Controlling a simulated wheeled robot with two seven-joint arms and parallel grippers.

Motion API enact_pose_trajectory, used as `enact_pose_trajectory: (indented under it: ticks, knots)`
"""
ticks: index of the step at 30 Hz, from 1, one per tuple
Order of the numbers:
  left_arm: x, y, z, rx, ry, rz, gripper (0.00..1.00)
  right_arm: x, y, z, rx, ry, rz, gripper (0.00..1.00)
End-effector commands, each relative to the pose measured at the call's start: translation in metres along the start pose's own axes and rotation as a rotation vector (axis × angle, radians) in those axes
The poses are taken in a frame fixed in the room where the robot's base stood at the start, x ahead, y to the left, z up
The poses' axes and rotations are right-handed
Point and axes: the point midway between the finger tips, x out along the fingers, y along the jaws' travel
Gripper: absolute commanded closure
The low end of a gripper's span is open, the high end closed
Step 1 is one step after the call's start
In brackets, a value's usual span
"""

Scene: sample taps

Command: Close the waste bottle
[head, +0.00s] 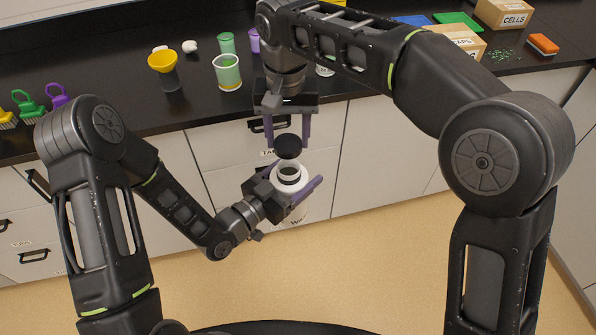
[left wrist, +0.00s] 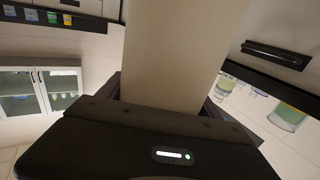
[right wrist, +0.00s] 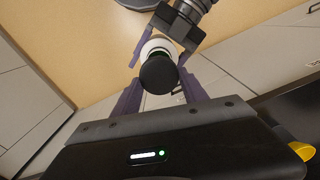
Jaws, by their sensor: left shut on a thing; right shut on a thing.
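The white waste bottle (head: 291,190) is held upright in the air in front of the drawers, its dark open mouth facing up. My left gripper (head: 289,180) is shut around its upper body; the bottle's pale wall (left wrist: 175,55) fills the middle of the left wrist view. My right gripper (head: 291,146) points down and is shut on a round black cap (head: 288,147). The cap is just above the bottle's mouth and looks apart from it. In the right wrist view the cap (right wrist: 158,73) covers much of the bottle (right wrist: 157,46).
The black bench carries a yellow funnel (head: 162,62) on a dark container, a cup of green liquid (head: 227,72), coloured brushes (head: 28,105) and a box marked CELLS (head: 503,13). White drawer fronts (head: 378,140) stand close behind the bottle. The floor in front is clear.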

Motion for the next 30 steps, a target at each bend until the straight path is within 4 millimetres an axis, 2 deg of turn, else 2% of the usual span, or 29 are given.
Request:
enact_pose_trajectory:
  ticks: [13,24,30]
  knots:
    - [0.0,0.0,-0.001,0.001,0.004,0.001,0.99,0.004,0.001,0.0,0.006,0.0,0.0,0.86]
    - [0.001,0.0,-0.002,0.001,0.004,0.001,0.99,0.033,0.001,-0.001,0.005,0.0,0.001,0.86]
    - [0.0,0.0,-0.002,0.001,0.004,0.001,0.99,0.04,0.001,0.0,0.005,0.001,0.0,0.86]
